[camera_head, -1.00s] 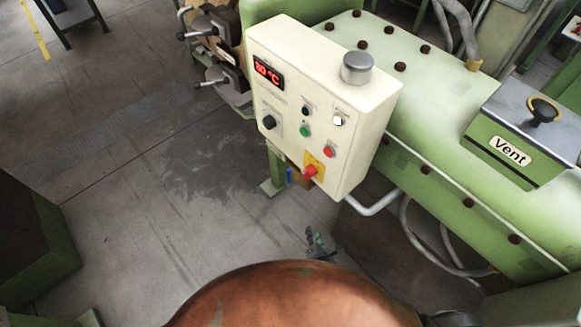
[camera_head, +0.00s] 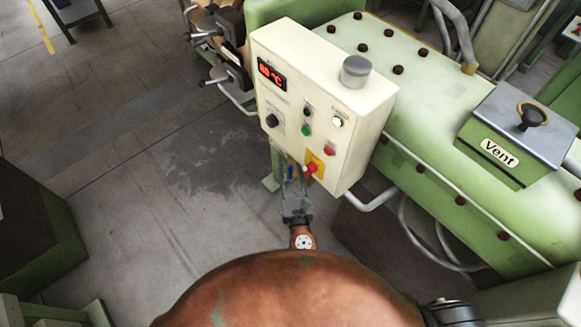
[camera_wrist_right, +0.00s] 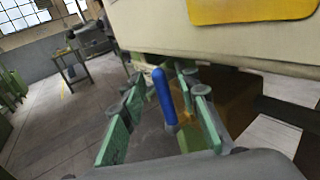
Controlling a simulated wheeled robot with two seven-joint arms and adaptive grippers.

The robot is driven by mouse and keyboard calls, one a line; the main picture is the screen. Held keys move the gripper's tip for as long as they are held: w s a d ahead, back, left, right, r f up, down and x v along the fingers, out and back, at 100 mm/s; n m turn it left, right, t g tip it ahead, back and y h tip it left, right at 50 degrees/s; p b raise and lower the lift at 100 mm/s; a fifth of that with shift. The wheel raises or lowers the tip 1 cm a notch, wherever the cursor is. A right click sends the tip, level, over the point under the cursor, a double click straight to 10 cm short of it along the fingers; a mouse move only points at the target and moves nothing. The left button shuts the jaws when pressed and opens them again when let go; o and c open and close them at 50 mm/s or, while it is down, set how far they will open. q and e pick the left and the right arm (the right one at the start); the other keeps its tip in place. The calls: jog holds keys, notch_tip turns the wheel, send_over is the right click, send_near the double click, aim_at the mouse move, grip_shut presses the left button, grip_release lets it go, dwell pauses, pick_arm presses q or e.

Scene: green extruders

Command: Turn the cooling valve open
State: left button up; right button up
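The cooling valve shows as a blue lever (camera_head: 291,173) under the cream control box, small and partly hidden by my gripper in the head view. In the right wrist view the blue lever (camera_wrist_right: 163,97) stands nearly upright between my fingers. My right gripper (camera_head: 293,176) reaches up to it from below in the head view. Its two green-padded fingers are apart on either side of the lever in the right wrist view (camera_wrist_right: 160,105), with a visible gap on both sides. My left gripper is not in view.
The control box (camera_head: 300,70), with its red temperature display (camera_head: 271,75), buttons and red knob (camera_head: 310,169), overhangs the lever closely. A bent grey pipe (camera_head: 372,203) is to the right. The green machine (camera_head: 440,140) fills the right side. The floor at left is open.

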jog(key=shift+w, duration=0.65)
grip_shut()
